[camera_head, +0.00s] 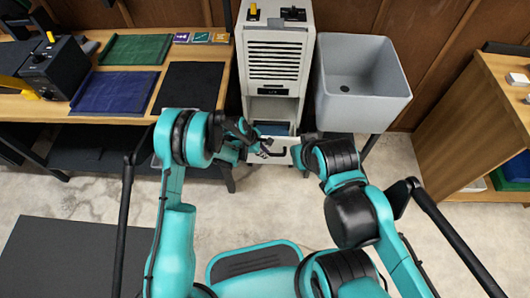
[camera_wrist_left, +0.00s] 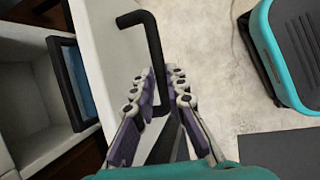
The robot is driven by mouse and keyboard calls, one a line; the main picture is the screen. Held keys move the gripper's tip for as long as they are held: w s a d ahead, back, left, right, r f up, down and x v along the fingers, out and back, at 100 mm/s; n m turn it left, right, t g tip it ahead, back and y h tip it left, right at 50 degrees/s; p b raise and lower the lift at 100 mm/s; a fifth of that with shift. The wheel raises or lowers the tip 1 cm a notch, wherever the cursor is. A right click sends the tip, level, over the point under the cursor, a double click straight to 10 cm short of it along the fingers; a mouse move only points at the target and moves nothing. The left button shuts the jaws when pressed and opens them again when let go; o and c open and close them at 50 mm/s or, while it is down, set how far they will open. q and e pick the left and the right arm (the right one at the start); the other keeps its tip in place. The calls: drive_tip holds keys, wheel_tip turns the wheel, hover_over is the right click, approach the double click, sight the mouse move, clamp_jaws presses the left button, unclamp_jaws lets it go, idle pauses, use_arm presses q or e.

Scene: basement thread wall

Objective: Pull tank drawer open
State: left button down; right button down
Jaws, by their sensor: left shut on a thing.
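The tall white unit (camera_head: 274,62) stands against the back wall. Its tank drawer (camera_head: 290,158) is low on its front, and a blue surface with a dark rim (camera_wrist_left: 75,65) shows behind the white drawer front (camera_wrist_left: 100,50). The black bar handle (camera_wrist_left: 152,45) sticks out from that front. My left gripper (camera_wrist_left: 165,88) is shut on the handle, with a finger on either side of it; in the head view it is at the drawer's left (camera_head: 262,146). My right arm ends at the drawer's right side, and its fingers are mostly hidden.
A grey basin (camera_head: 362,75) stands close on the unit's right. A wooden bench (camera_head: 110,105) with dark and coloured mats is at left, and a wooden shelf unit (camera_head: 480,120) at right. The pale floor (camera_head: 90,192) is clear in front, with a dark mat (camera_head: 65,255) at lower left.

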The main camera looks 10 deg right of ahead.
use_arm(q)
drive_tip(key=c, duration=1.5)
unclamp_jaws()
drive_tip(key=shift+c, duration=0.2)
drive_tip(key=v, duration=1.2)
